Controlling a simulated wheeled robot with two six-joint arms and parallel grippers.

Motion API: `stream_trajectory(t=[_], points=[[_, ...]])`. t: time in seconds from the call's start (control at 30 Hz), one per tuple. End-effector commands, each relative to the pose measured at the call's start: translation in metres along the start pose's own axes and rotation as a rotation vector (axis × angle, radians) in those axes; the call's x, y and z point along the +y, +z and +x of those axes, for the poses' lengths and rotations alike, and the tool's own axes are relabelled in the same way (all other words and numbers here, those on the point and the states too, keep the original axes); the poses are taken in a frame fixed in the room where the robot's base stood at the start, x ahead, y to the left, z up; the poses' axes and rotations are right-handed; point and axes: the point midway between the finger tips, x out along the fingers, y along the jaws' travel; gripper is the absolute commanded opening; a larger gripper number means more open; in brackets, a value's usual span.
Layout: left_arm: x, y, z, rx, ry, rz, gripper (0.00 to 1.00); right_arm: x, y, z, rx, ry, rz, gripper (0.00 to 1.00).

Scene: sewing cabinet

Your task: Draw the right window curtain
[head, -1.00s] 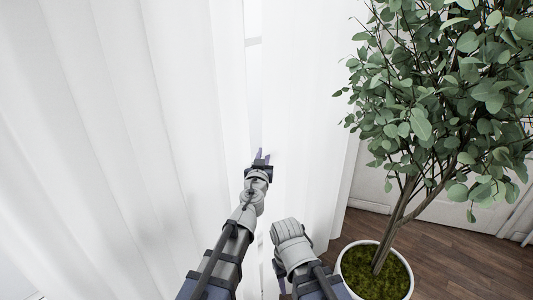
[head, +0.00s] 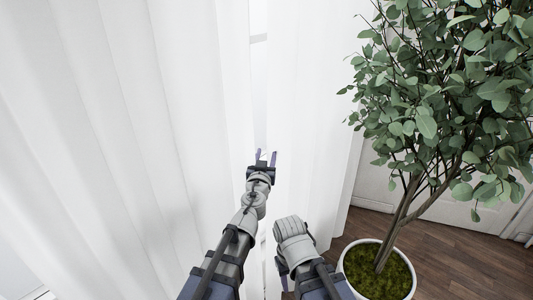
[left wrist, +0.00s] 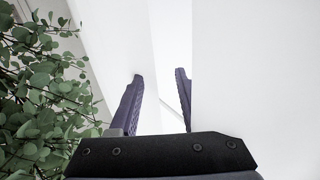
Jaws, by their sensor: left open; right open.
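The right curtain (head: 310,110) is a white, pleated sheet hanging beside a narrow gap. The left curtain (head: 110,120) is a wider white sheet on the gap's other side. My left gripper (head: 266,156) is open and empty at the gap, fingers pointing away toward the curtains. In the left wrist view its fingers (left wrist: 159,75) are spread, with the right curtain's edge (left wrist: 125,35) seen partly between them; I cannot tell whether they touch it. My right gripper (head: 283,282) is lower, in front of the right curtain, open, its fingers mostly hidden behind its own wrist.
A leafy plant (head: 440,90) in a white pot (head: 347,270) stands right of the right curtain, its leaves close to the curtain's outer edge. Part of the window frame (head: 258,39) shows in the gap. Wooden floor (head: 450,255) lies around the pot.

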Motion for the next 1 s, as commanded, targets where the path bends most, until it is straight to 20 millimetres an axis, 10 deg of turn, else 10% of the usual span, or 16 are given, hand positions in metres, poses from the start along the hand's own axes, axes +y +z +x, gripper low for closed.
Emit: stream_trajectory(t=[0.3, 0.73, 1.0], points=[[-0.001, 0.001, -0.055, 0.0, -0.001, 0.0, 0.47, 0.0, 0.0, 0.0, 0.0, 0.0, 0.0, 0.47], [-0.003, 0.001, -0.06, -0.003, -0.014, 0.0, 0.47, 0.0, 0.0, 0.0, 0.0, 0.0, 0.0, 0.47], [-0.066, 0.048, -0.081, -0.229, -0.335, 0.04, 0.47, 0.0, 0.0, 0.0, 0.0, 0.0, 0.0, 0.47]])
